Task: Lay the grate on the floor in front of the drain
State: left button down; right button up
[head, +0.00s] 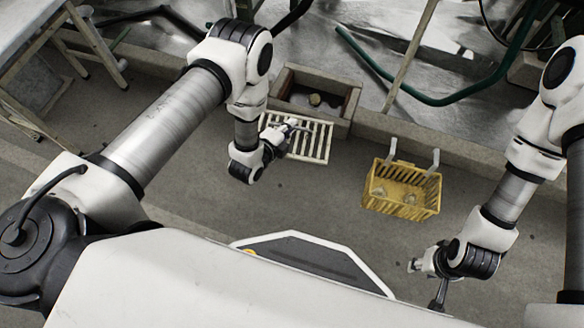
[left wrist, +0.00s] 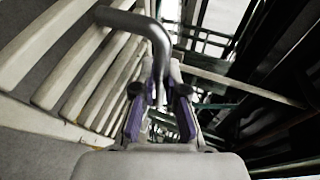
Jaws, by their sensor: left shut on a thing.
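The pale slatted grate (head: 308,159) is at the near side of the square drain box (head: 352,105), over the floor; I cannot tell whether it touches the floor. My left gripper (head: 291,127) is over its left part, shut on its grey curved handle (left wrist: 150,28). The left wrist view shows the handle between the purple-padded fingers (left wrist: 160,98), with the grate's slats (left wrist: 85,75) to the left. The drain's inside is partly dark. My right gripper (head: 424,284) is empty, low at the right, with its fingers apart.
A yellow slatted basket (head: 425,204) with two pale hooks stands to the right of the drain, holding a few small things. A small yellowish lump (head: 315,99) lies inside the drain. A low concrete kerb (head: 440,143) runs behind. The floor between the grate and my base is clear.

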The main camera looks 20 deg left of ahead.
pick_arm(q)
jog(key=s+a+f+m+h, duration=0.2)
jog(key=s+f, duration=1.3)
jog(key=s, duration=0.2)
jog(key=w+b, duration=0.2)
jog(key=w, duration=0.3)
jog(key=w+f+b, duration=0.1)
jog(key=w+b, duration=0.1)
jog(key=w, duration=0.3)
jog(key=w+f+b, duration=0.1)
jog(key=w+b, duration=0.1)
jog(key=w, duration=0.3)
jog(key=shift+w+d+b, duration=0.2)
jog(key=shift+d+b, duration=0.1)
jog(key=shift+w+f+g, duration=0.1)
jog(key=shift+w+g, duration=0.05)
jog(key=shift+g, duration=0.15)
notch_tip(320, 180, down, 3)
jog(key=b, duration=0.3)
jog(key=shift+f, duration=0.2)
jog(key=shift+r, duration=0.2)
jog(key=shift+f, duration=0.2)
jog(key=c, duration=1.2)
grip_release()
